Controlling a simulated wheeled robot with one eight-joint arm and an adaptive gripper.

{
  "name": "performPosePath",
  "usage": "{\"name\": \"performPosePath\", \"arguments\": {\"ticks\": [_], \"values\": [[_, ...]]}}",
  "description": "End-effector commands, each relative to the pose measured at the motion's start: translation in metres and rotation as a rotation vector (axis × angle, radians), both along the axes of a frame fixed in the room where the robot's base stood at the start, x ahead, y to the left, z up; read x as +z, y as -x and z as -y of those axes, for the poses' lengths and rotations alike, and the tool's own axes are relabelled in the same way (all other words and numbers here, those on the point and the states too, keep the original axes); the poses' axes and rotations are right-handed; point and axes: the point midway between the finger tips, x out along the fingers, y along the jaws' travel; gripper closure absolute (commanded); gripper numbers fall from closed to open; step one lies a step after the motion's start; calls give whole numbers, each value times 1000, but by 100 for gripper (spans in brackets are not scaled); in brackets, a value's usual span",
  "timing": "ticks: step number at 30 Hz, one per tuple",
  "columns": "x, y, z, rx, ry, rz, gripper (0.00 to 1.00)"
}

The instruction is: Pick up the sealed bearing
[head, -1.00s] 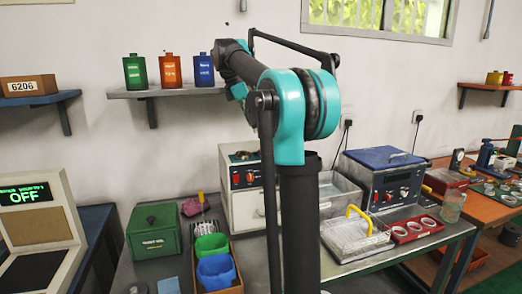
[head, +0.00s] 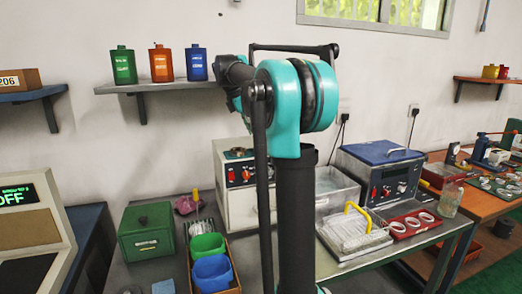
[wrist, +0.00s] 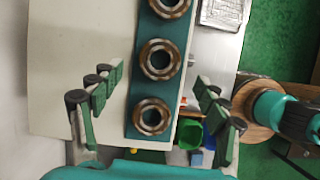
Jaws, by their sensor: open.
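In the wrist view, three metal bearing rings sit in a row on a teal strip: an upper ring (wrist: 170,6), a middle ring (wrist: 161,59) and a lower ring (wrist: 151,117). Each shows a dark centre. I cannot tell which one is the sealed bearing. My gripper (wrist: 160,76) is open, with its green-padded fingers to the left and right of the strip. Nothing is held between them. The height gap between fingers and rings is unclear. In the head view, my gripper is hidden from sight.
In the head view, a red tray (head: 388,237) of rings stands beside a clear box with a yellow handle (head: 360,213). A green box (head: 147,232) and green and blue bins (head: 211,272) stand on the bench. Blue machine (head: 380,172) behind. In the wrist view, a round wooden piece (wrist: 258,101) lies right.

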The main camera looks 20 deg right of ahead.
Motion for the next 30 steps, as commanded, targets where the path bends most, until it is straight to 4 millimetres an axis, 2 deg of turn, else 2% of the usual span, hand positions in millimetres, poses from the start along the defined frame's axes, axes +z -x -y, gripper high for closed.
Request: {"name": "performPosePath", "arguments": {"ticks": [9, 18, 30], "values": [[-37, 0, 17, -1, 0, -1, 25], [-41, 0, 19, -1, 0, 0, 26], [-40, 0, 18, -1, 0, 0, 76]]}}
